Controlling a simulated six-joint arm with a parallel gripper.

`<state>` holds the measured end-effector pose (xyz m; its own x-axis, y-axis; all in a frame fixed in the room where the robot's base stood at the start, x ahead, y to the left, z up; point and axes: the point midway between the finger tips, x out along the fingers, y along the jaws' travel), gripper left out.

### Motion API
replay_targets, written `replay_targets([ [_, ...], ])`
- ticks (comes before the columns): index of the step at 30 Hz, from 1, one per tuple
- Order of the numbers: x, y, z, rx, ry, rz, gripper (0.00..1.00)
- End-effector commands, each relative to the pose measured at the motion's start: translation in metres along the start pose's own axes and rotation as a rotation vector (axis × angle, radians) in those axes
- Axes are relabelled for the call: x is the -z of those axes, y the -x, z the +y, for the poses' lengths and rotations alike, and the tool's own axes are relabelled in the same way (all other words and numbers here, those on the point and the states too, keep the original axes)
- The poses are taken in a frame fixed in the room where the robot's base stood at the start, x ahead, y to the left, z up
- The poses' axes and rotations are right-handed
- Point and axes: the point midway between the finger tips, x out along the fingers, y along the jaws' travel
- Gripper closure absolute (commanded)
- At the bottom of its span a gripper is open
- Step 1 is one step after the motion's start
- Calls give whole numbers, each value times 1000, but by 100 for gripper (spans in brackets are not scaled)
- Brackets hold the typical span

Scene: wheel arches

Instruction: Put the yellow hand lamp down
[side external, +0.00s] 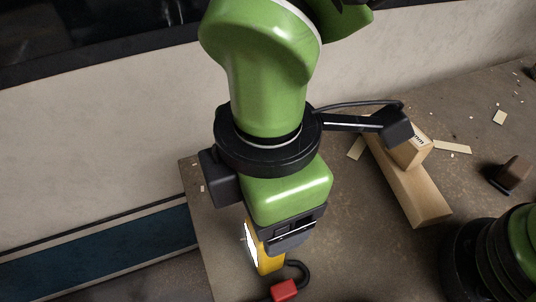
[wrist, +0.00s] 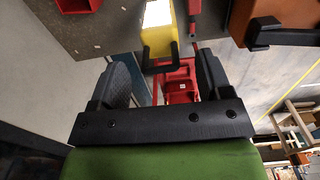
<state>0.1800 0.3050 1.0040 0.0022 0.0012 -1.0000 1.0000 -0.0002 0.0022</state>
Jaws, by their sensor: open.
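The yellow hand lamp (side external: 270,263) is below my gripper in the side view, near the table's left part. It looks upright, its white panel facing left; its top is hidden behind my gripper. In the wrist view the lamp (wrist: 157,48) shows its yellow body, a bright white panel and a dark bracket. My gripper (wrist: 163,66) is open, with a finger on each side of the lamp and visible gaps between. My gripper (side external: 285,238) is just above the lamp in the side view. I cannot tell exactly how its lower end meets the table.
A red piece with a dark curved shackle (side external: 284,290) lies close to the lamp. Wooden blocks (side external: 413,190) and scraps lie to the right, with a small brown block (side external: 514,171) beyond. The table (side external: 350,250) is bare between. A pale wall (side external: 90,140) stands behind.

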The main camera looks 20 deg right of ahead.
Motion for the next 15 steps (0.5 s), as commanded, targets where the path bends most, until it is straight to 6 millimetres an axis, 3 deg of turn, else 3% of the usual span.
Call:
replay_targets([
  [6, 0, 48, 0, -4, 0, 5, 28],
  [15, 0, 76, 0, -1, 0, 0, 28],
])
